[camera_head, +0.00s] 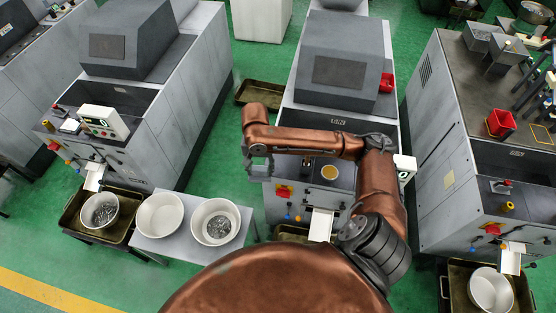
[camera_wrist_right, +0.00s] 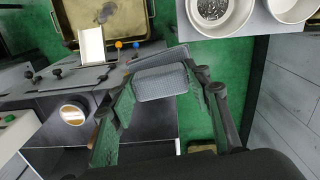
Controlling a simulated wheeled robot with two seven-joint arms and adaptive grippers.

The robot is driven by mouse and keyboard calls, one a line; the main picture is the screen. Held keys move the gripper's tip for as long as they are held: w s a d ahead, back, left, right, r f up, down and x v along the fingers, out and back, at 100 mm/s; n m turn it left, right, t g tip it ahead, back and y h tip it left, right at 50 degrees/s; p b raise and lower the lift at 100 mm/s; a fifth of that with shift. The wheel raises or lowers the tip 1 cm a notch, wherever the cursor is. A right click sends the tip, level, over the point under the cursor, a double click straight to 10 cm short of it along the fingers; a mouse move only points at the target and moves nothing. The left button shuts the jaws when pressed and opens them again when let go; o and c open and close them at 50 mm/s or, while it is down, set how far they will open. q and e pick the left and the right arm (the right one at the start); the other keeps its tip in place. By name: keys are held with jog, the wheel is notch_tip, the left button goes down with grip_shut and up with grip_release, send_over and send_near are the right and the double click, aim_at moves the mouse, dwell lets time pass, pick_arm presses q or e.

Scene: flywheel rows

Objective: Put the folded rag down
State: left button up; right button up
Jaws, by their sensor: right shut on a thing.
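My right gripper (camera_head: 259,165) hangs at the left front of the middle machine (camera_head: 345,68) in the head view, close to its work ledge. In the right wrist view the gripper's two fingers stand on either side of a grey, finely textured folded rag (camera_wrist_right: 161,83), and they are shut on it. The rag looks held at the fingertips, with its layers stacked. My left gripper is not in view.
A small table (camera_head: 184,245) holds two white bowls, one (camera_head: 215,222) with metal parts. Left of it, a bowl of parts (camera_head: 100,211) stands in a brown tray (camera_head: 72,214). The middle machine's ledge has a round yellowish disc (camera_head: 329,172) and knobs. Green floor lies between the machines.

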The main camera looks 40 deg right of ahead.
jog(key=d+m, duration=0.1)
jog(key=d, duration=0.2)
jog(key=shift+f+m, duration=0.3)
jog(key=shift+m, duration=0.1)
jog(key=w+d+f, duration=0.2)
jog(key=d+f, duration=0.1)
jog(key=w+d+f, duration=0.2)
jog(key=d+f, duration=0.1)
jog(key=d, duration=0.1)
jog(key=w+d+f+b, duration=0.1)
jog(key=w+d+f, duration=0.1)
jog(key=d, duration=0.1)
jog(key=shift+w+d+f, duration=0.15)
jog(key=shift+d+f, duration=0.25)
jog(key=shift+w+d+f, duration=0.15)
jog(key=shift+d+f, duration=0.3)
jog(key=shift+f, duration=0.15)
notch_tip(320, 180, down, 2)
jog(key=shift+f, duration=0.55)
jog(key=o, duration=1)
jog(key=shift+f, duration=0.1)
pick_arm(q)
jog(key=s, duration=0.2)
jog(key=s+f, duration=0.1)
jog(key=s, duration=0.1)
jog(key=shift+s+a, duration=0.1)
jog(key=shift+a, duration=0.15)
pick_arm(e)
jog(key=shift+o, duration=0.2)
